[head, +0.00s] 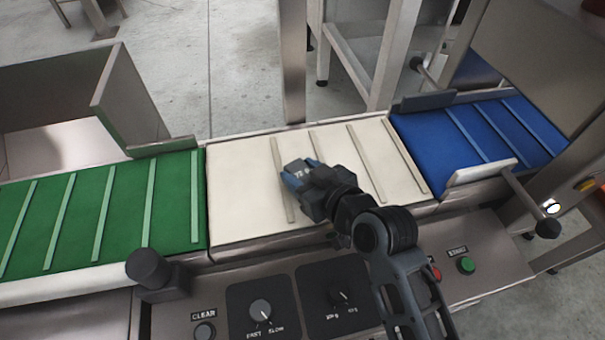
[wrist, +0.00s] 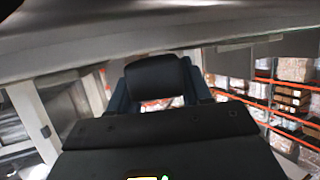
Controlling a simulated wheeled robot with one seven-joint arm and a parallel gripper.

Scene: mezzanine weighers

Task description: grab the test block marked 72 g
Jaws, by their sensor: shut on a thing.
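The test block (head: 298,167) is a small grey piece with a marking on top that looks like 72 g. It sits over the left part of the white belt section. My gripper (head: 300,176) has blue fingertips, one on each side of the block, and is shut on it. In the wrist view a dark rounded shape, which looks like the block (wrist: 155,82), shows between the fingers (wrist: 156,92). I cannot tell whether the block touches the belt or is just above it.
The white belt (head: 237,205) has raised slats. A green slatted belt (head: 120,215) lies left, a blue one (head: 433,140) right. A control panel (head: 225,285) with knobs and a green button (head: 466,265) runs along the front. A post (head: 292,60) stands behind.

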